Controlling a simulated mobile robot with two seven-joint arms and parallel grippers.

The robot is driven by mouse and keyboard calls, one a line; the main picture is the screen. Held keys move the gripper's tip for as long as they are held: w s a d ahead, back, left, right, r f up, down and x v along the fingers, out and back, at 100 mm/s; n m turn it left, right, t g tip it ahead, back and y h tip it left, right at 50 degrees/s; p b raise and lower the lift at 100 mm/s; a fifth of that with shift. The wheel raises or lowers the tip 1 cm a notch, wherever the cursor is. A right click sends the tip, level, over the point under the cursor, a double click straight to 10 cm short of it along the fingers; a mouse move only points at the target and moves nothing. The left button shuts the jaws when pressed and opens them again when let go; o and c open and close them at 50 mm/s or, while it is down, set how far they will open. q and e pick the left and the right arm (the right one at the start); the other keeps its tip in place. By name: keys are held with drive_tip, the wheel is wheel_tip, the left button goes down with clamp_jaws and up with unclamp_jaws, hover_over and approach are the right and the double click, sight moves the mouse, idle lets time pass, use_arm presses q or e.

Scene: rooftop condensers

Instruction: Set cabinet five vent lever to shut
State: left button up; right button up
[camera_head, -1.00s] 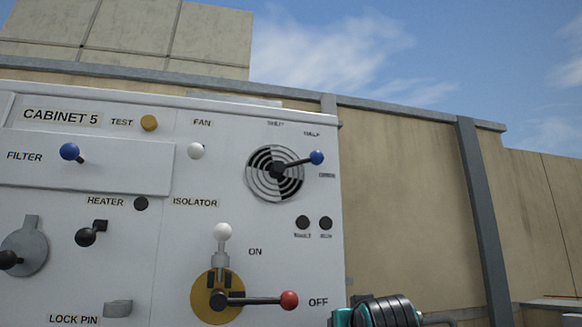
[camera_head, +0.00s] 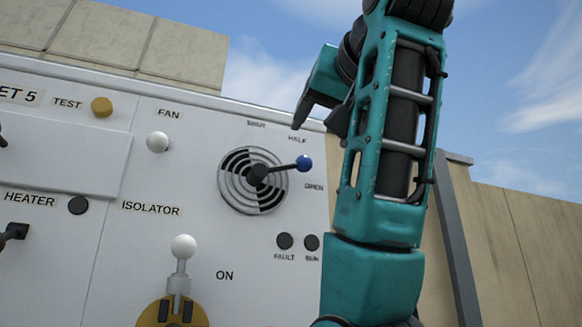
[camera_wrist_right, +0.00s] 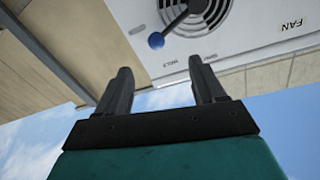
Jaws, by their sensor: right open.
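The cabinet five vent lever (camera_head: 281,168) is a dark arm with a blue knob (camera_head: 304,163) on a round slotted vent (camera_head: 240,190). It points right and slightly up, between the HALF and OPEN labels; SHUT is printed above the vent. My right gripper (camera_head: 318,120) is up beyond the knob in the head view, fingers downward, apart from the lever. In the right wrist view the open, empty fingers (camera_wrist_right: 161,75) point towards the cabinet, with the blue knob (camera_wrist_right: 156,40) ahead between their lines and not touched. My left gripper is not in view.
The white cabinet panel (camera_head: 120,260) also carries a white fan knob (camera_head: 158,142), a white-knobbed isolator handle (camera_head: 181,260) and two dark FAULT and RUN buttons below the vent. A beige wall (camera_head: 510,230) with a grey post stands behind right. Open sky lies above.

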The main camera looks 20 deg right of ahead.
sight(303, 159)
drive_tip(key=w+p, duration=0.2)
drive_tip(key=w, duration=0.2)
drive_tip(key=w+d+p, duration=0.1)
drive_tip(key=w+p, duration=0.1)
drive_tip(key=w, duration=0.1)
drive_tip(key=w+d+p, duration=0.1)
drive_tip(key=w+p, duration=0.1)
drive_tip(key=w, duration=0.2)
drive_tip(key=shift+w, duration=0.35)
drive_tip(key=shift+w+d, duration=0.15)
drive_tip(key=shift+w, duration=0.25)
drive_tip(key=c, duration=0.9)
drive_tip(key=shift+w+f, duration=0.1)
drive_tip(key=shift+f, duration=0.05)
clamp_jaws()
